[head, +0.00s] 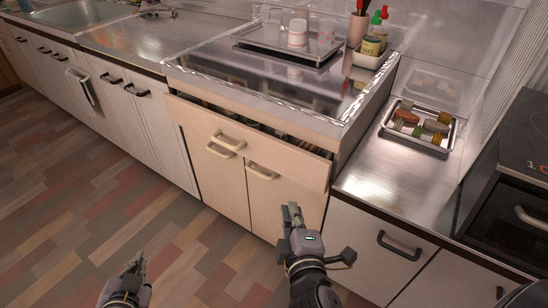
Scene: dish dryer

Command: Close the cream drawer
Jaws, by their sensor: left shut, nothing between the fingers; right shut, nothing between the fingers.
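The cream drawer (270,147) sits under the raised glossy counter and is partly open. Its front stands out from the cabinet, and a dark gap with some contents shows along its top edge. Its handle (231,139) is on the left part of the front. My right gripper (292,210) is shut and empty, below the right half of the drawer and in front of the cream cabinet doors, apart from the drawer. My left gripper (137,260) is shut and empty, low over the floor, well to the left of and below the drawer.
Cream doors (276,193) with handles are below the drawer. A lower steel counter (400,177) with a tray of small items (416,142) is at right, beside a dark oven (515,190). A tray (287,50) rests on the raised counter. The patterned floor (90,190) is clear.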

